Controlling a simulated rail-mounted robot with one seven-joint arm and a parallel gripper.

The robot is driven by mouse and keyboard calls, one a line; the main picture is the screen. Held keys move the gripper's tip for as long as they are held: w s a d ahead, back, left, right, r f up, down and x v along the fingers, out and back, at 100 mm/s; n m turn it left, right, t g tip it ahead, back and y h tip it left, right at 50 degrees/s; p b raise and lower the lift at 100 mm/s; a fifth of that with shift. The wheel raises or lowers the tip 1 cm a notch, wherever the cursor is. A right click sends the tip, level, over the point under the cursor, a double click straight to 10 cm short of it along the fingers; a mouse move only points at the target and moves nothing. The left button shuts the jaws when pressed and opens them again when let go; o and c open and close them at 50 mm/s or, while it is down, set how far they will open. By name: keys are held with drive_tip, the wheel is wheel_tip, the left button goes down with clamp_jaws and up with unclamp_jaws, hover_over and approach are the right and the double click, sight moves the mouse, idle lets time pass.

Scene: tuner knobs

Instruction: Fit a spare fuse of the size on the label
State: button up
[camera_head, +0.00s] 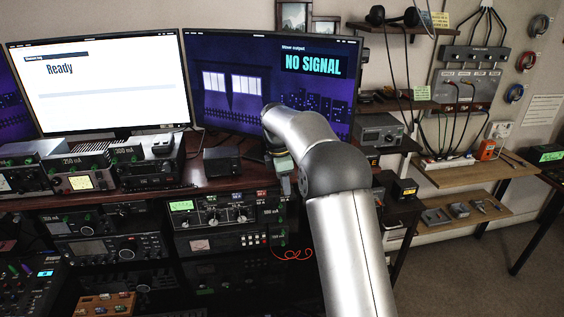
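My gripper (285,186) hangs below my wrist in front of the desk edge, over the right part of a rack radio (222,214) with a green display and knobs. Its fingers are small and partly hidden by my arm, so I cannot tell whether they are open. Labels with mA ratings show on several units: one (73,162) reads about 250 mA, another (271,211) about 500 mA, and one at left (52,219) is hard to read. A wooden tray (88,311) at the bottom left holds several small coloured pieces. I cannot make out any fuse for certain.
Two monitors stand behind: the left (115,85) reads "Ready", the right (312,65) "NO SIGNAL". Shelves at right hold a grey box (380,131) and a wooden board (466,215) with small parts. Floor is free at lower right.

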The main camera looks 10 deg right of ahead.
wheel_tip(320, 180, up, 17)
drive_tip(key=a+p, duration=0.1)
drive_tip(key=a, duration=0.1)
drive_tip(key=shift+s, duration=0.15)
drive_tip(key=s+d+f+m, duration=0.1)
drive_tip(key=s+f+m, duration=0.2)
drive_tip(key=s+m, duration=1)
drive_tip(key=s+f+m, duration=0.1)
drive_tip(key=s+f, duration=0.4)
drive_tip(key=s, duration=0.4)
drive_tip(key=s+f+m+y+b, duration=0.1)
drive_tip(key=s+f+m, duration=0.1)
drive_tip(key=s+f, duration=0.3)
drive_tip(key=s+d+f+m+t, duration=0.1)
drive_tip(key=s+f, duration=0.4)
drive_tip(key=s, duration=0.8)
drive_tip(key=shift+s+m, duration=0.4)
drive_tip(key=shift+m, duration=0.2)
drive_tip(key=shift+d, duration=0.1)
